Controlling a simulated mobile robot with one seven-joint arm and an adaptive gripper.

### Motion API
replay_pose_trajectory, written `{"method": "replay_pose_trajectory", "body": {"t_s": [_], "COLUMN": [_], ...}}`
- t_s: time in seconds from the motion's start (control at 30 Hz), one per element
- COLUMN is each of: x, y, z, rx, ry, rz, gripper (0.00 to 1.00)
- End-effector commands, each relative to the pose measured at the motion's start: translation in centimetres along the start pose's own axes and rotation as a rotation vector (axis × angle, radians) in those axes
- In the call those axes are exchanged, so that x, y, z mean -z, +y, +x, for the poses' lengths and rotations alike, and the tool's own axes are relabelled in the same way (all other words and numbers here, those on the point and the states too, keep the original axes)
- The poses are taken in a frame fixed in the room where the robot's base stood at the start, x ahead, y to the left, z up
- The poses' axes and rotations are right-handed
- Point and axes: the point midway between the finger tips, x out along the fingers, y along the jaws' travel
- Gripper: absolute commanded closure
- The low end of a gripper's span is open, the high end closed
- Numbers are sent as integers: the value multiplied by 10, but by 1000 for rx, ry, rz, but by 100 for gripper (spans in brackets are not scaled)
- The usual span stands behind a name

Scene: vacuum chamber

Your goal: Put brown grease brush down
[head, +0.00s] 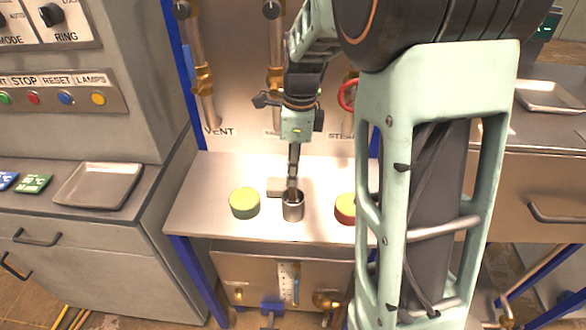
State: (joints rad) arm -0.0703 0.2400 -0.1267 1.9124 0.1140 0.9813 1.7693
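My gripper (293,176) points straight down over the bench, in the middle of the head view. Its dark fingers are close together on a thin, dark brownish piece, the brown grease brush (292,190). The brush is upright and its lower end is hidden inside a small metal cup (293,210). The cup stands on the pale bench top (215,215). Whether the brush touches the bottom of the cup cannot be seen.
A round tin with a yellow-green top (244,203) stands left of the cup. A red tin with a yellowish top (346,208) stands right, partly hidden by my arm. A grey block (275,187) lies behind the cup. Pipes with brass valves (203,82) line the back panel.

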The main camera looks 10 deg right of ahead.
Motion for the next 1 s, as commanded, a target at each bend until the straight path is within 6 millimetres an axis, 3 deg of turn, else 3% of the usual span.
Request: {"method": "replay_pose_trajectory", "body": {"t_s": [0.6,1.0], "x": [0,0], "y": [-1,0], "z": [-108,-118], "rx": [4,1], "ry": [-1,0], "rz": [0,0], "gripper": [74,74]}}
